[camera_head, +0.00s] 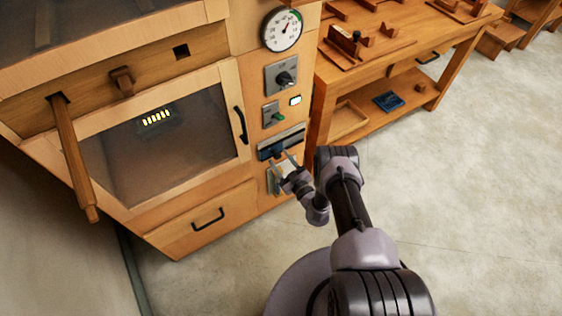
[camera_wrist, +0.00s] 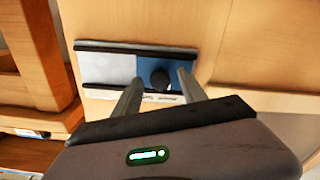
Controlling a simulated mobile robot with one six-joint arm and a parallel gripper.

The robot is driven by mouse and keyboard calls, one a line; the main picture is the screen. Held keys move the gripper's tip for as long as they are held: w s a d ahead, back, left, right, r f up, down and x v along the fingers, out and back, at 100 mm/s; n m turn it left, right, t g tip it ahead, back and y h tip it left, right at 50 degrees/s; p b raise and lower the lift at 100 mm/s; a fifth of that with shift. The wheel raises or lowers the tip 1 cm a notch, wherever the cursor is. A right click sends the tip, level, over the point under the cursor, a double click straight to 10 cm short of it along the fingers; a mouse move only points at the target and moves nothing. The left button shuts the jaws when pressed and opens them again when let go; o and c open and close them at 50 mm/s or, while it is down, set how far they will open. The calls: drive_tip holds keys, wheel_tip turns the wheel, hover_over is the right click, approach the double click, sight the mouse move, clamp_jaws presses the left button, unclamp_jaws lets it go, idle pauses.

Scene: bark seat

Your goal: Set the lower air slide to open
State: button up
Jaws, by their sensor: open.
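The air slide (camera_head: 290,138) is a grey plate between two dark rails, low on the wooden cabinet's control panel. It also shows in the wrist view (camera_wrist: 106,67), where a blue section (camera_wrist: 182,65) with a round black knob (camera_wrist: 160,77) fills the right part. In the head view the blue part is at the left, beside my gripper. My gripper (camera_head: 281,163) is open in front of the panel. In the wrist view its two fingertips (camera_wrist: 160,80) appear on either side of the knob; whether they reach around it is unclear. Lettering below the slide is partly hidden.
Above the slide are a small green switch (camera_head: 279,117), a rotary knob (camera_head: 286,78) and a round dial (camera_head: 282,30). A pale plate (camera_head: 274,182) sits partly behind my gripper. A glazed door (camera_head: 160,135) is left; a wooden bench (camera_head: 385,60) stands right. Floor at right is clear.

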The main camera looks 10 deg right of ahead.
clamp_jaws()
drive_tip(key=shift+s, duration=0.1)
idle(1.2)
